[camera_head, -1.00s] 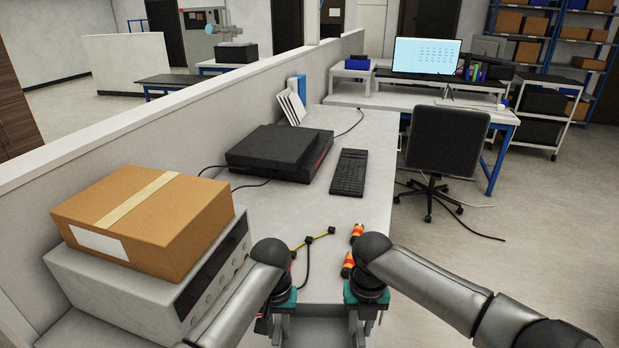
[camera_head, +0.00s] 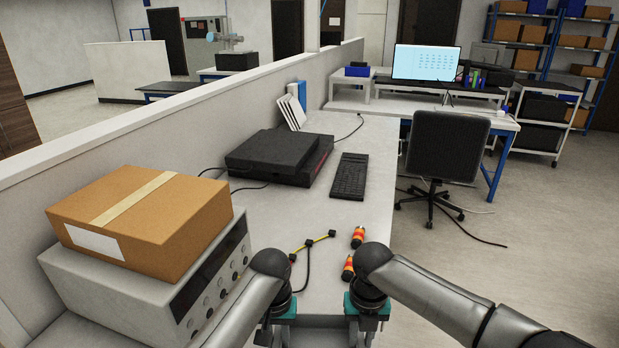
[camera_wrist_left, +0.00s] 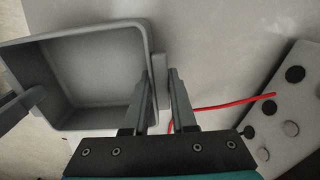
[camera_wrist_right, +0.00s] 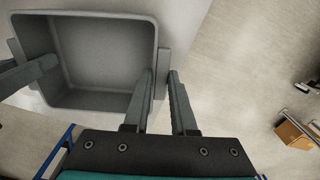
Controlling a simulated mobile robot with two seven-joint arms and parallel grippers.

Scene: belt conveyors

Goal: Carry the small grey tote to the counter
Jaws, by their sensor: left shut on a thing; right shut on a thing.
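The small grey tote is empty and shows in the left wrist view (camera_wrist_left: 92,75) and the right wrist view (camera_wrist_right: 105,62). My left gripper (camera_wrist_left: 161,82) is shut on one side wall of the tote, and my right gripper (camera_wrist_right: 161,80) is shut on the opposite wall. In the head view, both my left gripper (camera_head: 275,335) and my right gripper (camera_head: 362,330) are at the bottom edge, at the near end of the pale counter (camera_head: 350,215). The tote is mostly cut off there. I cannot tell whether it touches the counter.
A cardboard box (camera_head: 140,220) sits on a grey instrument (camera_head: 120,295) at the left. Two red-yellow cylinders (camera_head: 358,237), a cable with a yellow part (camera_head: 318,241), a keyboard (camera_head: 349,177) and a black device (camera_head: 275,158) lie on the counter. A chair (camera_head: 445,150) stands right.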

